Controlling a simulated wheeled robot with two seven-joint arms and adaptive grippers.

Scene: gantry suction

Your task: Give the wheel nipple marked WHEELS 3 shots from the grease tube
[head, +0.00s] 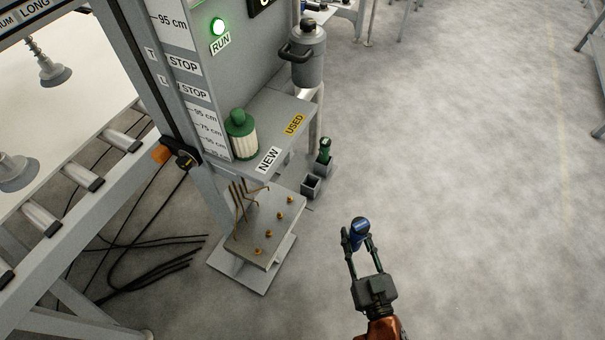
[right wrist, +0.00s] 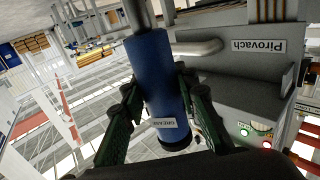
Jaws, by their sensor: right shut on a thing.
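A blue grease tube (head: 359,226) is in my right gripper (head: 358,241), which is shut on it over the open floor right of the nipple plate. No WHEELS marking is readable, so I cannot tell which nipple is the wheel one. The tube is apart from the plate. My left gripper is not in view.
Two small holders stand behind the plate: one empty (head: 311,186), one with a green tube (head: 325,148). A shelf marked NEW and USED bears a green-capped filter (head: 241,136). A grey canister (head: 307,55) stands farther back. The floor on the right is clear.

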